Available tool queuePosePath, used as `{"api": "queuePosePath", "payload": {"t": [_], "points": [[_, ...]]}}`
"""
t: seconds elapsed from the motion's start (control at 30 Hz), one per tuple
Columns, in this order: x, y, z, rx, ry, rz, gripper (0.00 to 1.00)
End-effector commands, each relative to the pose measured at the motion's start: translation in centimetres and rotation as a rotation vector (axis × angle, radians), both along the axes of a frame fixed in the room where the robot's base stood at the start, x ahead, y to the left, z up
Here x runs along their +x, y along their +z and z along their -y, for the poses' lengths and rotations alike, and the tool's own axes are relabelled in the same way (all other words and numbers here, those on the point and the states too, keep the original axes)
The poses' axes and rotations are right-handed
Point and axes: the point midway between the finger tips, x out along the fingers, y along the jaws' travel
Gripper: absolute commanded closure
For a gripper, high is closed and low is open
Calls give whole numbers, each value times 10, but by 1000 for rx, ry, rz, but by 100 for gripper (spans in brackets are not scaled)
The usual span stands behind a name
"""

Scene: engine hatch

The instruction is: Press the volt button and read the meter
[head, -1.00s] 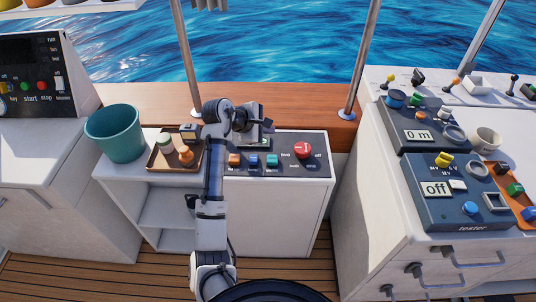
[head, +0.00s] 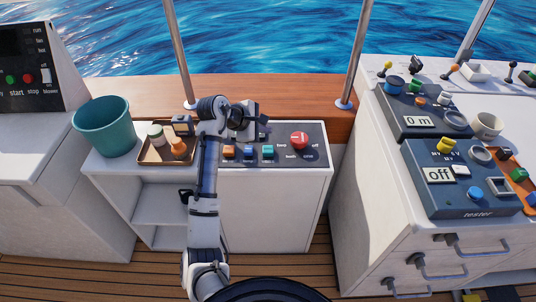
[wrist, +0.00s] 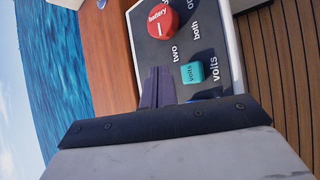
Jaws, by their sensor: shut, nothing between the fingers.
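The teal volts button (head: 267,151) is on a dark switch panel (head: 316,158) on the low white cabinet. It also shows in the wrist view (wrist: 192,72), labelled "volts", below the red battery knob (wrist: 163,19). My gripper (wrist: 158,80) is shut and empty. Its fingers appear over the panel, left of the volts button in the wrist view, and seem apart from it. In the head view my gripper (head: 262,133) is above the back of the panel, partly hidden by my wrist. I cannot make out a meter on this panel; my arm may cover part of it.
Orange (head: 229,151) and blue (head: 250,152) buttons sit left of the volts button. A tray (head: 150,155) with small jars and a teal bucket (head: 103,126) stand left. A tester reading "off" (head: 465,208) is on the right counter.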

Motion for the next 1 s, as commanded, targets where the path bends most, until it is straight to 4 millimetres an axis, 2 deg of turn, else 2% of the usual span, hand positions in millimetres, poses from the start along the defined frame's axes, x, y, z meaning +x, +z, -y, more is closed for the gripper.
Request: {"api": "queuePosePath", "payload": {"t": [0.03, 0.1, 0.5, 1.0], "points": [[0, -13, 0, 1, 0, 1, 100], [0, -21, 0, 0, 0, 1, 100], [0, -53, 1, -2, 0, 0, 100], [0, -56, 0, -1, -1, 1, 100]]}}
